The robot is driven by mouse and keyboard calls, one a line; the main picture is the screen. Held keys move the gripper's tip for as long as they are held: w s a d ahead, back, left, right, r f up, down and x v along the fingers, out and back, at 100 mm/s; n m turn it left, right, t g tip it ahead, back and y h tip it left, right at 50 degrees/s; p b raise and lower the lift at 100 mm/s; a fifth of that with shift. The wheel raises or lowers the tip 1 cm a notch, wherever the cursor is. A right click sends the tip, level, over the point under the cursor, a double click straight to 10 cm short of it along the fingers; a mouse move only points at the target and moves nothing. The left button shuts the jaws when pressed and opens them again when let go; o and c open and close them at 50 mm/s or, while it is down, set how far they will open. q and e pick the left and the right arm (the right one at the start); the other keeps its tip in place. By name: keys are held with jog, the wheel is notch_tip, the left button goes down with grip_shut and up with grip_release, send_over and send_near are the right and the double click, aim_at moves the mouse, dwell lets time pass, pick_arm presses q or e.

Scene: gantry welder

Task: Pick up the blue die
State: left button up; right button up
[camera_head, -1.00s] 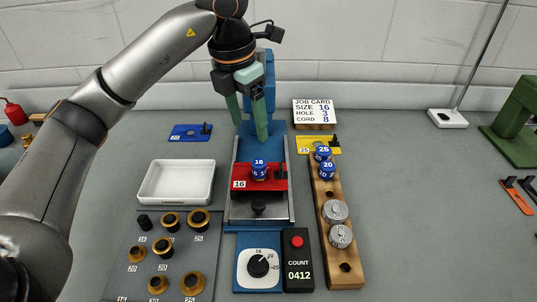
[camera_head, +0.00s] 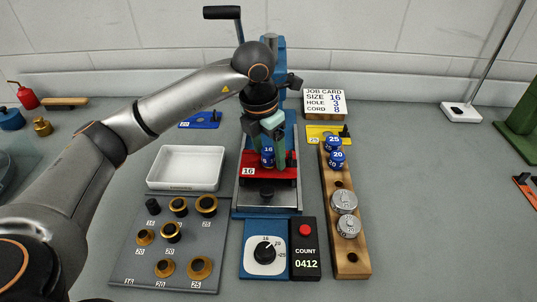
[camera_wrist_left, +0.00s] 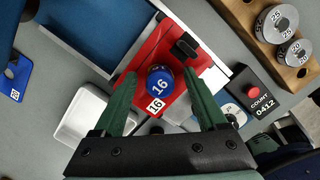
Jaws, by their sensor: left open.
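A blue die marked 16 (camera_head: 268,153) stands upright on the red plate (camera_head: 287,179) of the blue machine. It also shows in the left wrist view (camera_wrist_left: 160,84), near the centre between the fingers. My left gripper (camera_head: 267,161) is open and has its green fingers lowered on either side of this die. In the wrist view there is a gap between the die and each finger of my left gripper (camera_wrist_left: 160,88). Two more blue dies, marked 25 (camera_head: 333,142) and 20 (camera_head: 338,159), stand on the wooden rack (camera_head: 350,259). My right gripper is not in view.
A white tray (camera_head: 184,186) and a grey board (camera_head: 132,265) with several brass rings lie left of the machine. Grey metal dies (camera_head: 346,212) sit in the rack at right. A dial box (camera_head: 250,272) and black counter (camera_head: 305,274) stand in front. Open grey table lies at right.

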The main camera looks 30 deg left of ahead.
pick_arm(q)
grip_shut()
dwell(0.6)
